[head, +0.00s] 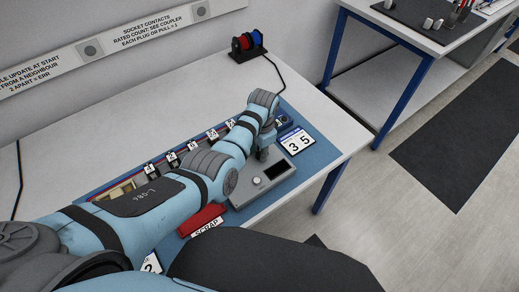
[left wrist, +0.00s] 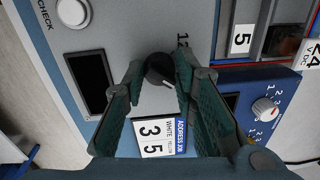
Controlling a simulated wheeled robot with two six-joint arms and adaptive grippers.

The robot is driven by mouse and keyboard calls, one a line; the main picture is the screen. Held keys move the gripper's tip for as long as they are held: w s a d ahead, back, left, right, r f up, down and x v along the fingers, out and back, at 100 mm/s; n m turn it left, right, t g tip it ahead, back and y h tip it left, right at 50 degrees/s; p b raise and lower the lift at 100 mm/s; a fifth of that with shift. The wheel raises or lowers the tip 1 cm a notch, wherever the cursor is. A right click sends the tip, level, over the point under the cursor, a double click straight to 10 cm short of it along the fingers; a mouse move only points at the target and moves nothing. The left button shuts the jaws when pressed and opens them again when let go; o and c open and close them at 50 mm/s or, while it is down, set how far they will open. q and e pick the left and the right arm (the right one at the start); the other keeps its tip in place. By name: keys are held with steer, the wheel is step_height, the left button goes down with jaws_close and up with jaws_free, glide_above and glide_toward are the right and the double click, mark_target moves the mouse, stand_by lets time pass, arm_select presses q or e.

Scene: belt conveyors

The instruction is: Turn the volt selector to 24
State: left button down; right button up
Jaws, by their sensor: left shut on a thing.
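The volt selector is a black round knob (left wrist: 160,70) on a grey panel (left wrist: 200,22). In the left wrist view its white pointer mark faces down and slightly right. A partly covered marking that looks like 12 is printed to its upper right; I cannot see a 24 on the panel. My left gripper (left wrist: 156,82) is shut on the knob, one finger on each side. In the head view my left gripper (head: 262,155) points down at the far end of the grey panel (head: 245,204), and hides the knob. My right gripper is not in view.
The panel has a dark display (left wrist: 87,82) and a white CHECK button (left wrist: 73,12). A card reading 3 5 (head: 296,141) lies beside it. A white numbered dial (left wrist: 265,109) sits on a blue box. A red SCRAP bin (head: 203,217) and wire spools (head: 247,42) are on the bench.

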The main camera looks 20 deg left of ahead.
arm_select(q)
steer(key=n, duration=0.4)
steer(key=shift+s+d+f, duration=0.15)
steer(key=shift+s+f, duration=0.05)
steer(key=shift+f, duration=0.05)
steer(key=shift+n+g, duration=0.3)
steer(key=shift+n, duration=1.3)
steer(key=c, duration=1.6)
jaws_free()
steer(key=shift+c, duration=0.2)
steer(key=o, duration=0.3)
steer(key=shift+w, duration=0.15)
steer(key=shift+o, duration=0.2)
steer(key=shift+w+r, duration=0.1)
steer(key=shift+r, duration=0.1)
